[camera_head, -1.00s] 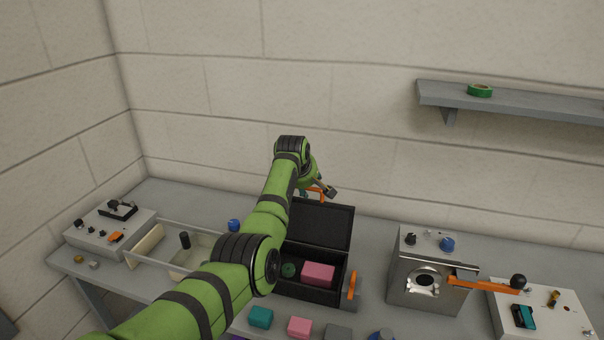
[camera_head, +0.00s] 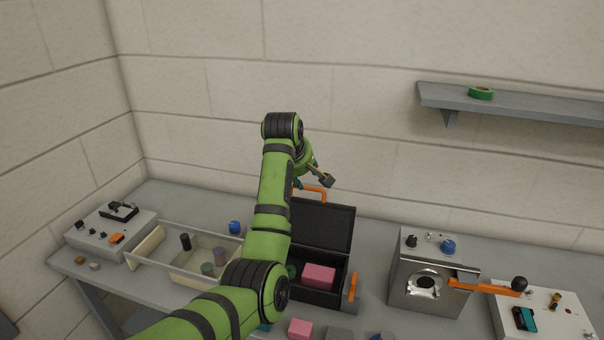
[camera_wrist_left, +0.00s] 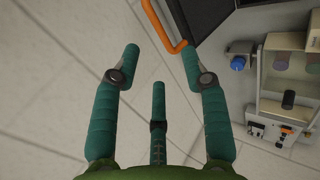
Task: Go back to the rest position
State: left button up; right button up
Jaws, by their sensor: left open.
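My left green arm reaches up from the bottom of the head view, bent high over the bench. My left gripper (camera_head: 299,184) is above and behind the open black case, and its fingers are mostly hidden by the wrist. In the left wrist view the left gripper (camera_wrist_left: 160,65) has its teal fingers spread wide with nothing between them. The orange handle (camera_wrist_left: 165,30) of the case shows beyond the fingers and looks apart from them. My right gripper is not in view.
The black case (camera_head: 322,222) stands open with a pink block (camera_head: 318,276) inside. Left are a clear tray (camera_head: 150,262) and a control box (camera_head: 110,228). Right are a metal box (camera_head: 430,282) with an orange lever (camera_head: 483,285) and a wall shelf (camera_head: 520,101). The wall is close behind.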

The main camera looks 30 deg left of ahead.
pick_arm(q)
jog(key=s+d+f+m+g, duration=0.1)
jog(key=s+d+f+m, duration=0.2)
jog(key=s+f+m, duration=0.5)
jog(key=s+d+f+m+g, duration=0.1)
jog(key=s+d+f+m, duration=0.15)
jog(key=s+f, duration=0.9)
jog(key=s+d+f+m+g+h, duration=0.1)
jog(key=s+d+f+m, duration=0.1)
jog(key=s+d+m, duration=0.35)
jog(key=s+d+f+m, duration=0.2)
jog(key=s+m, duration=0.1)
jog(key=s, duration=0.6)
jog(key=s+d+f+m+g+h, duration=0.1)
jog(key=s+d+f+m, duration=0.25)
jog(key=s, duration=0.45)
notch_tip(320, 180, down, 22)
jog(key=s+r+g, duration=0.1)
jog(key=s+a+f+g, duration=0.1)
jog(key=s+a+f, duration=0.1)
jog(key=s+f, duration=1.4)
jog(key=shift+s+a+b, duration=0.2)
jog(key=shift+a+b, duration=0.2)
